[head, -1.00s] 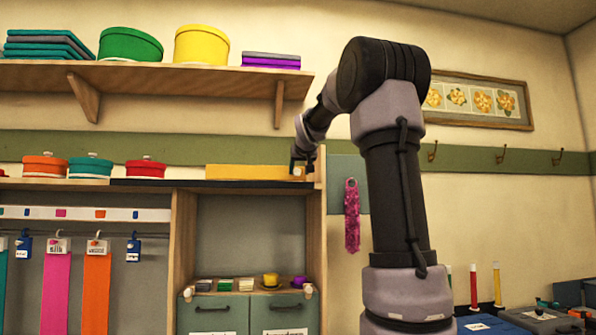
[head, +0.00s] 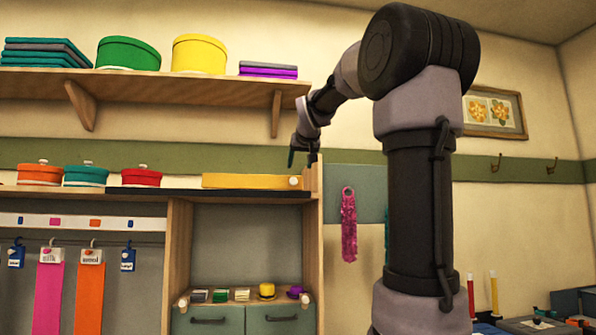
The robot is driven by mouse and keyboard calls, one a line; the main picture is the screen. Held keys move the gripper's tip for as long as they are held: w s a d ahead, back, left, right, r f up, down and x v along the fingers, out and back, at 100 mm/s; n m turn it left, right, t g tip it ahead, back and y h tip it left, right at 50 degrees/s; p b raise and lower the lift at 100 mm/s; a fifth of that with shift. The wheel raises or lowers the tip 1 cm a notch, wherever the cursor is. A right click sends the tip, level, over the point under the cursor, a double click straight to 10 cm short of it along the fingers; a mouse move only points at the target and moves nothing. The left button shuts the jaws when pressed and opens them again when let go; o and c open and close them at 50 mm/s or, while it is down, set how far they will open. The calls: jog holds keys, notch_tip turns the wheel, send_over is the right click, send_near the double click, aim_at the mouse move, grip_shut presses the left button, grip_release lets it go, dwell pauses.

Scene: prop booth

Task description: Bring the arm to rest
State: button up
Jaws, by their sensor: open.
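My arm rises on the right side of the head view, bends at a large black joint, and reaches left toward the shelf unit. My gripper (head: 302,158) is small in the view at the arm's far end. It points down, with its fingers apart and nothing seen between them. It is near the right end of a flat yellow box (head: 250,181) on top of the unit. I cannot tell whether it touches the unit's right side post (head: 313,188).
Round lidded boxes, orange (head: 40,174), teal (head: 86,175) and red (head: 141,177), stand on the unit's top. A wall shelf (head: 170,87) with boxes and folded cloths is above. A pink scarf (head: 349,225) hangs right of the unit. Wall hooks (head: 496,163) are at right.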

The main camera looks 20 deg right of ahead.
jog(key=shift+s+a+r, duration=0.1)
jog(key=shift+s, duration=0.25)
jog(key=s+a+f+g+y, duration=0.2)
jog(key=s+a+f, duration=0.3)
jog(key=s+f, duration=0.4)
jog(key=s+a+f+g+y, duration=0.2)
jog(key=s+a+f, duration=0.3)
jog(key=s+f, duration=0.4)
jog(key=s+a+f+m+g+y, duration=0.1)
jog(key=s+a+f+g+y, duration=0.1)
jog(key=s+a+f, duration=0.3)
jog(key=s+f, duration=0.4)
jog(key=f, duration=0.2)
jog(key=shift+a+f, duration=0.35)
jog(key=shift+w, duration=0.1)
